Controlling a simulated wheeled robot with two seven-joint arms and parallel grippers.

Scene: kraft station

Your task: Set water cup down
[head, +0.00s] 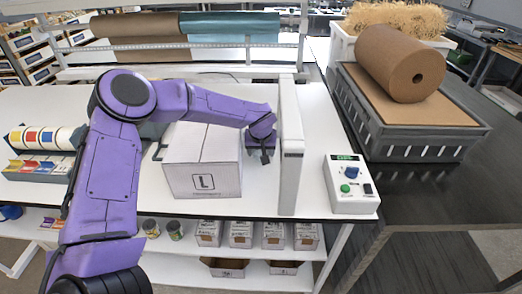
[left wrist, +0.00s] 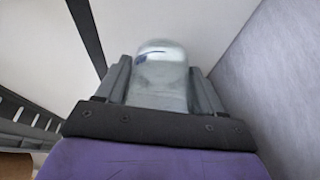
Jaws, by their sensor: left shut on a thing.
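The water cup (left wrist: 160,78) is a clear, rounded, see-through vessel between the fingers in the left wrist view. My left gripper (left wrist: 160,88) is shut on it, with one grey finger on each side. In the head view my left gripper (head: 264,154) points down over the white table (head: 262,206), between a white box and an upright white panel. I cannot make out the cup in the head view. I cannot tell whether the cup touches the table. My right gripper is not in view.
The white box marked L (head: 203,182) stands close left of the gripper, and the tall white panel (head: 290,150) close right. A control box (head: 349,185) with knobs is farther right.

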